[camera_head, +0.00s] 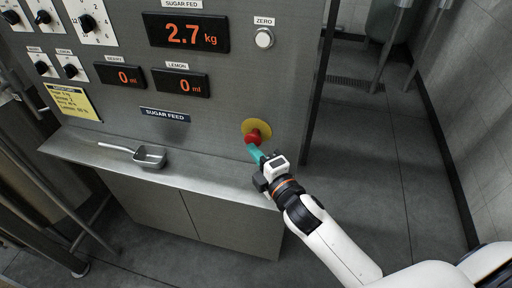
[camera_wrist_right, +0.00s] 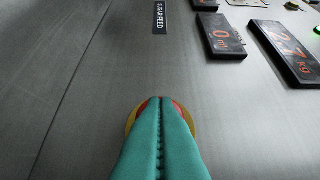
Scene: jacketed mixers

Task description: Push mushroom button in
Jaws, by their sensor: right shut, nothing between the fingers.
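The red mushroom button (camera_head: 255,136) sits on a round yellow backing plate on the lower right of the grey control panel (camera_head: 225,112). My right gripper (camera_head: 253,149) has teal fingers, closed together and empty, with their tips at the button's lower front. In the right wrist view the closed fingers (camera_wrist_right: 160,104) cover most of the button (camera_wrist_right: 176,104); only slivers of red and yellow show around them. I cannot tell whether the tips touch the button or whether it is pressed in. My left gripper is not in view.
A steel ledge (camera_head: 200,170) runs below the panel, with a metal scoop (camera_head: 150,157) lying on it. A white zero button (camera_head: 264,38) and a display reading 2.7 kg (camera_head: 187,33) are higher up. Open floor (camera_head: 365,150) lies right of the cabinet.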

